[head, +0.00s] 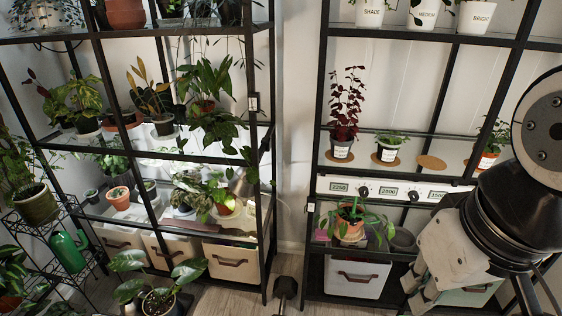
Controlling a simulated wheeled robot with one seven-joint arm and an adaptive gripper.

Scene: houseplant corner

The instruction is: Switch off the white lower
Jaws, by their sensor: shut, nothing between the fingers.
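No label in the head view reads "white lower", so I cannot tell which control it names. A small pale box like a switch (253,103) is fixed to the right front post of the left rack; its position is too small to read. A white panel (340,188) on the right rack carries black knobs, one of them a left knob (363,191), and displays reading 2250, 2800 and 1500. The lower shelves of the left rack look brightly lit in white. My gripper (412,290) is at the lower right, shut and empty, in front of the right rack and below the panel.
A potted trailing plant (351,222) stands below the panel, above a white bin (356,276). A dark red plant (346,105) and cork discs (431,162) are on the shelf above. A green watering can (68,252) is far left. Floor shows between the racks.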

